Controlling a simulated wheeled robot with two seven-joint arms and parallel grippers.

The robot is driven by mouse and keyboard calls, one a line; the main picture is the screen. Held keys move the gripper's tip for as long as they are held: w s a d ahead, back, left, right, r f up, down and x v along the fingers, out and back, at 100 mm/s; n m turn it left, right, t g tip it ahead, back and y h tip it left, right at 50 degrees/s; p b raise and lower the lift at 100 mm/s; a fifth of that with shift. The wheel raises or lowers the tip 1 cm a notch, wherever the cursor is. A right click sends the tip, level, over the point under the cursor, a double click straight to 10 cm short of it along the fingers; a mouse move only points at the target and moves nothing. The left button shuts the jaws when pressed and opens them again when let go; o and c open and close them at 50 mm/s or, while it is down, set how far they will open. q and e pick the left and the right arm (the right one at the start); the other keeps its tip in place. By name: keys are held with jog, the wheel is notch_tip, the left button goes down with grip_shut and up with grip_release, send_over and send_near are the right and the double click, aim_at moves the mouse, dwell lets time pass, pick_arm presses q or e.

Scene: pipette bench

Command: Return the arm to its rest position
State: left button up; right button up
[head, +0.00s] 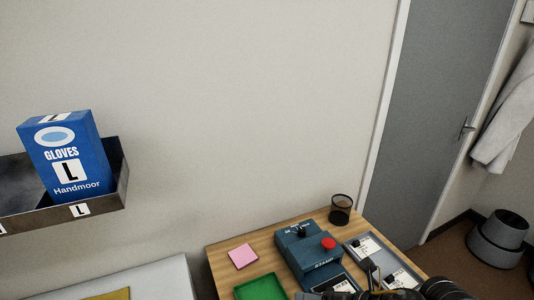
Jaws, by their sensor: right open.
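My right gripper (371,270) shows at the bottom edge, low over the right part of the wooden desk (222,257). It is small and partly cut off by the frame, with dark parts of my right arm beside it. It is open, and I see nothing held in it. It overlaps a grey tray with white labelled cards (368,246) in the picture; I cannot tell whether it touches it. My left gripper is not in view.
A blue device with a red button (328,243) stands on the desk, with a pink note pad (242,256), a green tray (260,288) and a black mesh cup (341,208). A blue glove box (65,155) sits in a wall shelf (122,170). A grey bin (497,240) stands right.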

jog(key=s+d+f+m+h, duration=0.1)
jog(key=d+f+m+h, duration=0.1)
jog(key=m, duration=0.5)
jog(key=s+d+f+m+t+h, duration=0.1)
jog(key=d+f+m+h, duration=0.1)
jog(key=m, duration=0.6)
jog(key=s+d+f+m+t+h, duration=0.1)
jog(key=s+d+f+m+h, duration=0.1)
jog(key=m, duration=0.6)
jog(key=shift+d+f, duration=0.25)
jog(key=shift+f, duration=0.4)
jog(key=s+d+f+m+g+h, duration=0.2)
jog(key=s+d+f+m+g, duration=0.15)
jog(key=s+m, duration=0.3)
jog(key=s+d+f+m+g+h, duration=0.1)
jog(key=s+d+f+m+g, duration=0.1)
jog(key=s+d+f+m, duration=0.45)
notch_tip(320, 180, down, 23)
jog(key=s+a+g, duration=0.1)
jog(key=s+a, duration=0.1)
jog(key=a, duration=0.1)
jog(key=s+d+f+n+g, duration=0.1)
jog(key=s+d+f, duration=0.2)
jog(key=s+f, duration=1.4)
jog(key=shift+f+h, duration=0.25)
jog(key=shift+h, duration=0.05)
